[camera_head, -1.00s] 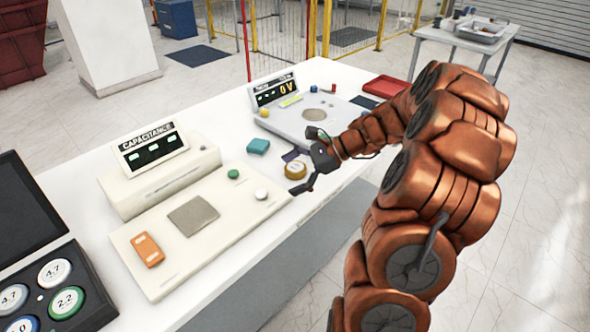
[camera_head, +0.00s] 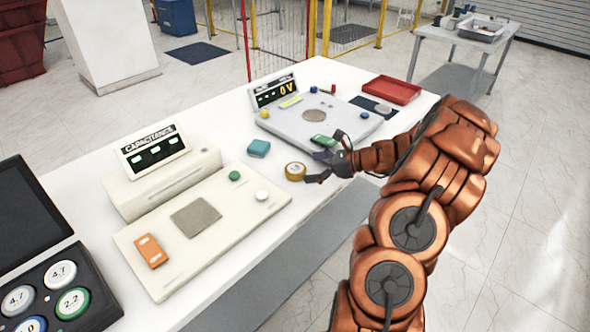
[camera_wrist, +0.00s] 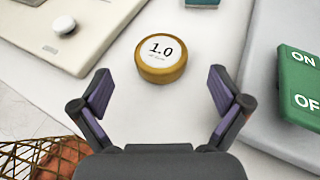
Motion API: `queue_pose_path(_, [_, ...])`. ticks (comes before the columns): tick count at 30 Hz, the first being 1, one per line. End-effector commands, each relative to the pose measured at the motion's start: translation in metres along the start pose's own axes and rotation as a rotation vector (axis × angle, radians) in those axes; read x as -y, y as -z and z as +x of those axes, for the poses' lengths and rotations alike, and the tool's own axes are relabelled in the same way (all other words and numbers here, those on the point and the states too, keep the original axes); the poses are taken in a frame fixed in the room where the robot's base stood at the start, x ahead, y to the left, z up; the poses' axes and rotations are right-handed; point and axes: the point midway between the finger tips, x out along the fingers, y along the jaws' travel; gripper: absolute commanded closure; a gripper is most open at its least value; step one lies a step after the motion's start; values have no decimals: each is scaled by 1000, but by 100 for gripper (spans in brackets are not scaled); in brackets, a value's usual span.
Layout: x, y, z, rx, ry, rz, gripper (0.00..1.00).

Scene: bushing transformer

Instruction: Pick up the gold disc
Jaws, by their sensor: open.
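The gold disc (camera_head: 295,171) lies flat on the white table between the cream capacitance board and the grey voltage board. In the wrist view the gold disc (camera_wrist: 161,54) has a white top marked 1.0 and sits just beyond the fingertips, roughly centred between them. My gripper (camera_head: 318,167) is open and empty, just right of the disc in the head view. In the wrist view my gripper (camera_wrist: 159,88) shows both purple-padded fingers spread wide, apart from the disc.
The capacitance board (camera_head: 225,225) carries an orange block (camera_head: 150,251) and buttons. The voltage board (camera_head: 345,118) has a green ON/OFF switch (camera_wrist: 300,78) close to my right finger. A teal block (camera_head: 258,148) lies behind the disc. A black case (camera_head: 85,300) holds several similar discs. A red tray (camera_head: 392,90) is at the far right.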

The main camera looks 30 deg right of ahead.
Motion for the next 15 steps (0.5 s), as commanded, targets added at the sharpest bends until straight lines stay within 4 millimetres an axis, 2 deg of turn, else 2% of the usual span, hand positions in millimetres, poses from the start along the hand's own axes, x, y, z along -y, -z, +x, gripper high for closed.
queue_pose_path(5, [0,-2,11,1,-3,1,1])
queue_pose_path(12, [0,-2,43,2,-5,3,1])
queue_pose_path(15, [1,-2,52,1,-2,1,1])
